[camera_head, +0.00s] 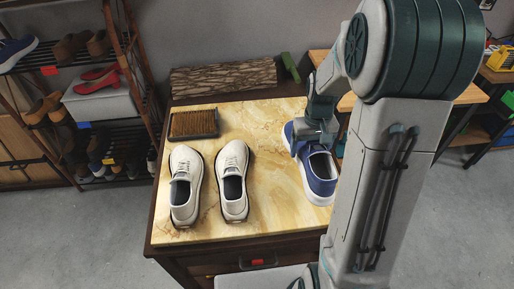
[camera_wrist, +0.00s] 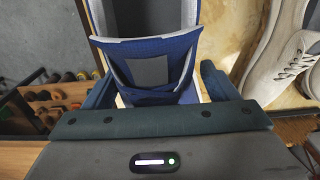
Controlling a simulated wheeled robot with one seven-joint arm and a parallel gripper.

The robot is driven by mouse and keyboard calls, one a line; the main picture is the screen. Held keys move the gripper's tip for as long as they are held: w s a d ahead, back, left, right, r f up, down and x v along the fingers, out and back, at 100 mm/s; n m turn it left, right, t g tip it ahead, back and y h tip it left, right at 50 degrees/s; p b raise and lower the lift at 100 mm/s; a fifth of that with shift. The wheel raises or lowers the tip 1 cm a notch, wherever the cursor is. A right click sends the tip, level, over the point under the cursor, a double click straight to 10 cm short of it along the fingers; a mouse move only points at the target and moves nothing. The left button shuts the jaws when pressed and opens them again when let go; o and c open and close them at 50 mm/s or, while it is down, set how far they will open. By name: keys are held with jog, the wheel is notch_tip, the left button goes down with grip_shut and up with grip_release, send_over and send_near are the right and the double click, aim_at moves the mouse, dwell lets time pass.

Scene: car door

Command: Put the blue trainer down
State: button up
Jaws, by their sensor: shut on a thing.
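The blue trainer (camera_head: 318,172) has a white sole and is at the right side of the tabletop in the head view. Its open collar faces the front edge. My gripper (camera_head: 306,148) is over the trainer's far part and shut on it. In the wrist view the blue trainer (camera_wrist: 160,62) lies between the two fingers of my gripper (camera_wrist: 155,90). Whether the sole touches the tabletop cannot be told. My arm hides part of the area to its right.
Two beige trainers (camera_head: 186,177) (camera_head: 234,172) stand side by side on the table (camera_head: 267,212). A brush (camera_head: 193,124) lies behind them, and a log-like block (camera_head: 224,77) is at the back. A shoe rack (camera_head: 128,62) stands left. Bare tabletop lies between the beige and blue trainers.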

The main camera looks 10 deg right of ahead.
jog(key=shift+w+a+f+p, duration=0.2)
jog(key=shift+w+a+f, duration=0.85)
jog(key=shift+a+f, duration=0.55)
jog(key=shift+w+a+f+p, duration=0.15)
jog(key=shift+w+a+f, duration=0.95)
jog(key=shift+f, duration=0.75)
jog(key=shift+w+a+f+p, duration=0.2)
jog(key=shift+w+a+f, duration=0.75)
jog(key=shift+a+f, duration=0.7)
jog(key=shift+d+f, duration=0.15)
jog(key=o, duration=0.9)
jog(key=shift+f, duration=0.15)
jog(key=shift+c, duration=0.2)
jog(key=o, duration=0.4)
